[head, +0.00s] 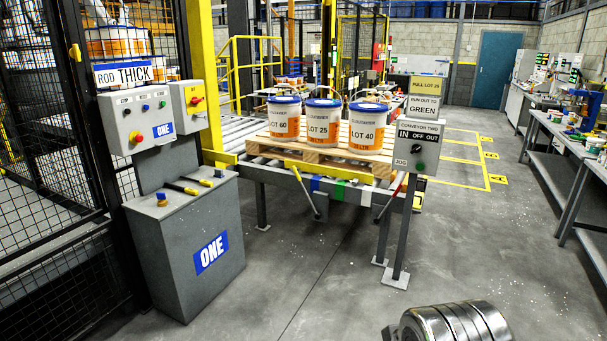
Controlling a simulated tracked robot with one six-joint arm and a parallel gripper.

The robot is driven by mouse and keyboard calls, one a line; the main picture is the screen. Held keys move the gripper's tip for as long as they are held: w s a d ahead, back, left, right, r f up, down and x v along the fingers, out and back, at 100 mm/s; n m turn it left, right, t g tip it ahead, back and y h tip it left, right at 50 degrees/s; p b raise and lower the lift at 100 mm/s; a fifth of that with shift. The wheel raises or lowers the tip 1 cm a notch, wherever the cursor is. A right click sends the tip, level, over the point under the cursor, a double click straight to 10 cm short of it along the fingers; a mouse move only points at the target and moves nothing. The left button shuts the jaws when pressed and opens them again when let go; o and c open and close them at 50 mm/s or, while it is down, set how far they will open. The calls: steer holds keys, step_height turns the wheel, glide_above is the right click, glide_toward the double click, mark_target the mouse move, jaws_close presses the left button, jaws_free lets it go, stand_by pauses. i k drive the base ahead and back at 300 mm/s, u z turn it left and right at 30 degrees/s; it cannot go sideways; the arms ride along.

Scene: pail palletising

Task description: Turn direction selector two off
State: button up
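The conveyor two control box (415,152) stands on a grey post right of centre. Its label reads "CONVEYOR TWO" with "IN OFF OUT" below. A "JOG" label (400,163) is at the lower left of the box. My gripper is not in view. A ribbed metal cylinder (455,324) at the bottom right may be part of my arm, but I cannot tell.
Three lidded pails, LOT 60, LOT 25 (322,125) and LOT 40, stand on a wooden pallet (300,152) on the roller conveyor. Signs above the box read "PULL LOT 25" and "RUN OUT TO GREEN". Console ONE (190,240) and mesh fencing are left. The floor (340,270) before the post is clear.

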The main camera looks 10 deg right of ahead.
mark_target(416, 148)
steer(key=i, duration=1.7)
steer(key=z, duration=0.35)
steer(key=i, duration=1.65)
steer(key=z, duration=0.25)
